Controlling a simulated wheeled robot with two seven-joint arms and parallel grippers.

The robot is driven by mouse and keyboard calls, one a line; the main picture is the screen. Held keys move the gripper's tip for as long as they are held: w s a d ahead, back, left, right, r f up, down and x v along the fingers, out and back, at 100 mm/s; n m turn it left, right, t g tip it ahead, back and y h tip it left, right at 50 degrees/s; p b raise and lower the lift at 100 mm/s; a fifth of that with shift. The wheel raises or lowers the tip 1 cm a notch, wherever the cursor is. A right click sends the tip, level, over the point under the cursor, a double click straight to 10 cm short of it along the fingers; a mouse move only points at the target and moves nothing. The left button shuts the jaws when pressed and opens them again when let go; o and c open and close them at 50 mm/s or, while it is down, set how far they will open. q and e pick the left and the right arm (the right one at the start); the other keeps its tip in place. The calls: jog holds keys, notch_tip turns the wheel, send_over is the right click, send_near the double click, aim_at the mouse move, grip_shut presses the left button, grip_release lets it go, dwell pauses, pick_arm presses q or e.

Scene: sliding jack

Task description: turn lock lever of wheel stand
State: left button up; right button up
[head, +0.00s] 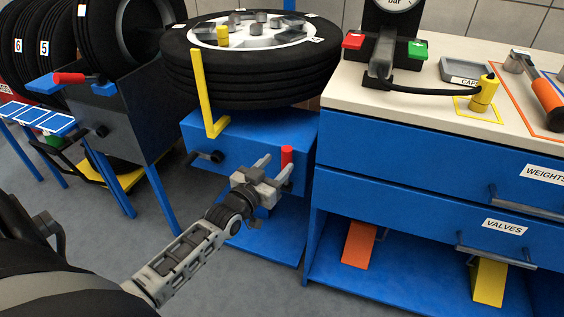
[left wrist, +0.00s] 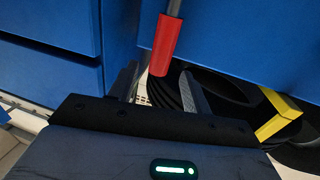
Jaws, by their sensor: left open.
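Whether a finger touches the grip I cannot tell. My right gripper is not in view.
A yellow L-shaped arm (head: 203,95) and a black knob (head: 212,157) are on the stand's left. A blue drawer cabinet (head: 400,155) stands close on the right. Another stand with a red handle (head: 70,78) is at left. The grey floor in front is clear.

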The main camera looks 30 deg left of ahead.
aim_at(284, 158)
pick_arm(q)
jog(key=shift+w+a, duration=0.1)
jog(key=shift+w, duration=1.65)
grip_shut()
jog(key=shift+f+b, duration=0.1)
jog(key=shift+b, duration=0.3)
